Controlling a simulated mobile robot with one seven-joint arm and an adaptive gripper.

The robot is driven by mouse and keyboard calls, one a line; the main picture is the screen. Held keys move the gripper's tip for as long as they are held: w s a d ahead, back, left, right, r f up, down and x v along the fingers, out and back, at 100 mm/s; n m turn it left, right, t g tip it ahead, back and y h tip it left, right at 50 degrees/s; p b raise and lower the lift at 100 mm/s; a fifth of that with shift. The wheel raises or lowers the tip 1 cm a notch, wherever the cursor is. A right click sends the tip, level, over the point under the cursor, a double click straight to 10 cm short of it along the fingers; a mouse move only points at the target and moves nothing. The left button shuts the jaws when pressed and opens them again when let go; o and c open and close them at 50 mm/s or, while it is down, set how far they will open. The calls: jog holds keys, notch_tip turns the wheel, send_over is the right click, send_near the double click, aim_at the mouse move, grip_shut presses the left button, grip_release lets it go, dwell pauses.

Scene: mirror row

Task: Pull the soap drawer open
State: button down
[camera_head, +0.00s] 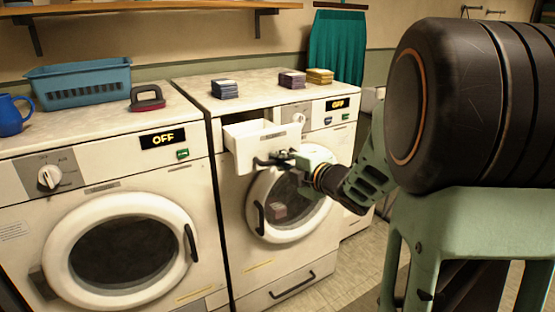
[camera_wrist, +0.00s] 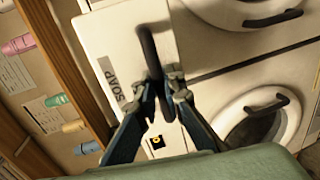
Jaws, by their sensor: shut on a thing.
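The soap drawer (camera_head: 256,140) is a white drawer at the top left of the right-hand washing machine (camera_head: 220,190). It stands out from the machine's front, with its open top showing. In the wrist view its white front (camera_wrist: 103,36) carries the label SOAP (camera_wrist: 110,78) and a dark bar handle (camera_wrist: 149,48). My gripper (camera_head: 277,158) is at the drawer's front, reaching in from the right. In the wrist view my gripper's fingers (camera_wrist: 162,84) are closed around the lower part of the handle. The fingers hide that part of the handle.
A second washer (camera_head: 110,180) stands at the left, its display reading OFF. On the tops are a blue basket (camera_head: 80,82), a blue jug (camera_head: 12,115), a brush-like item (camera_head: 147,98) and folded cloth stacks (camera_head: 224,89). The right washer's round door (camera_head: 288,207) is below the drawer.

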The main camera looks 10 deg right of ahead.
jog(key=shift+d, duration=0.1)
jog(key=c, duration=2.3)
grip_release()
jog(key=v, duration=0.7)
jog(key=shift+s+d, duration=0.1)
jog(key=shift+s, duration=0.15)
